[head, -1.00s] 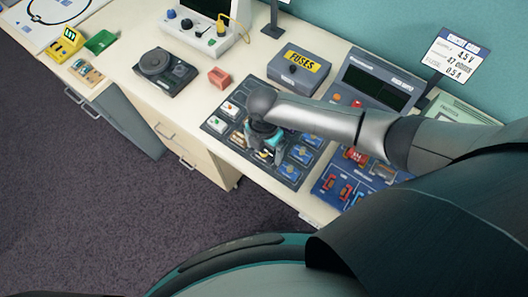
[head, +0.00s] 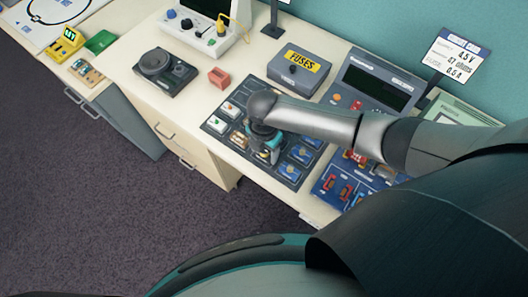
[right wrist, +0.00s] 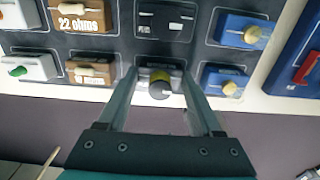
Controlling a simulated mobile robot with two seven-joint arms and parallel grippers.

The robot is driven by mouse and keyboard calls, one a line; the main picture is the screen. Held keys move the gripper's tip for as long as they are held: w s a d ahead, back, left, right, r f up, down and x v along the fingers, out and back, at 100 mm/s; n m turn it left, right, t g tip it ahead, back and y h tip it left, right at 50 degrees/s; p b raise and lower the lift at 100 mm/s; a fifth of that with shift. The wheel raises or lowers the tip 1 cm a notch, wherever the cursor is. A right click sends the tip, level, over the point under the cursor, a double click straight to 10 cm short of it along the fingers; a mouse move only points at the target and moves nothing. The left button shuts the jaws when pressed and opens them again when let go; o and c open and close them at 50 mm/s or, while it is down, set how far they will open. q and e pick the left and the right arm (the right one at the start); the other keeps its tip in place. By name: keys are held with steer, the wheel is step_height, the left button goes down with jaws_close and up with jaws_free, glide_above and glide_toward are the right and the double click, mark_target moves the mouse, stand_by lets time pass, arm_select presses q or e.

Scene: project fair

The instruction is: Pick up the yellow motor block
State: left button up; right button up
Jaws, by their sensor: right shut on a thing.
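In the head view my right gripper (head: 262,150) points down over the tray (head: 218,124), and the arm and hand hide most of the block. My left gripper is not in view.
Next to the block are a brown 22 ohms block (right wrist: 88,72), a white block with a green knob (right wrist: 30,68) and a blue block (right wrist: 226,82). The grey fuses box (head: 298,68) and a blue panel (head: 335,185) stand close by.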

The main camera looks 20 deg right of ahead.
steer(key=c, duration=0.3)
